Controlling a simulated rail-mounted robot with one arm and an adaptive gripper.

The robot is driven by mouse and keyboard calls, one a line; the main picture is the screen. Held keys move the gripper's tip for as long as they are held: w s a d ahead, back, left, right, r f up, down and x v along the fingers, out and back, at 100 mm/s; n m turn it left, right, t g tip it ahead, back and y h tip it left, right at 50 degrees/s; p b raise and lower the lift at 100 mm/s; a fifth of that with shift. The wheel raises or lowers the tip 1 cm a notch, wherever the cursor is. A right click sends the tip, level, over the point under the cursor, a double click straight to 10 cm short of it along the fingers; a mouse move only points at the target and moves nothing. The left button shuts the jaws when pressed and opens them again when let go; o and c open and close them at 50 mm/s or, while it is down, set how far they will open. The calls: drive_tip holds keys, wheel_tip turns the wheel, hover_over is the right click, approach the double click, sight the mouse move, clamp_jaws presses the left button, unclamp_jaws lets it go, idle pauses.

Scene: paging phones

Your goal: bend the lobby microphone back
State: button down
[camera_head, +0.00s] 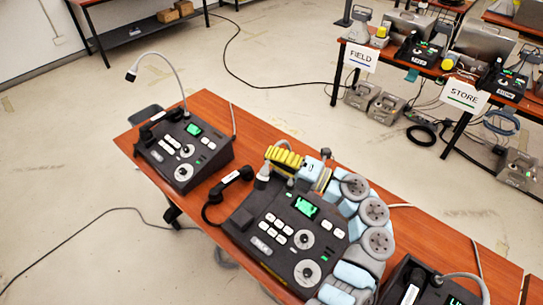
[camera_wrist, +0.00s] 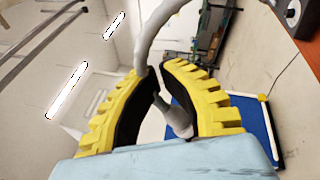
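Three dark desk paging phones stand on the orange-brown table, at the left (camera_head: 184,150), in the middle (camera_head: 290,232) and at the lower right (camera_head: 421,287). I cannot read which is the lobby one. My gripper (camera_head: 270,157), with yellow ribbed fingers, is above the back edge of the middle phone. A pale microphone head (camera_head: 263,174) hangs beside the fingers. In the wrist view a grey gooseneck (camera_wrist: 160,35) passes between my fingertips, and its microphone head (camera_wrist: 175,120) lies between the pads, nearer the right one. The fingers look parted, with a gap around the head.
The left phone's gooseneck (camera_head: 171,68) arches high, its microphone pointing left. The right phone has a grey gooseneck (camera_head: 468,278). The middle phone's handset (camera_head: 229,186) lies at its left side. A second table (camera_head: 429,76) with FIELD and STORE signs stands behind. Cables cross the floor.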

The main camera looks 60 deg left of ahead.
drive_tip(key=shift+w+f, duration=0.1)
drive_tip(key=c, duration=1.1)
unclamp_jaws()
drive_tip(key=shift+w+d, duration=0.1)
drive_tip(key=shift+d, duration=0.05)
drive_tip(key=v, duration=1.1)
drive_tip(key=shift+w+d+f, duration=0.1)
drive_tip(key=shift+w+d, duration=0.1)
drive_tip(key=shift+d, duration=0.15)
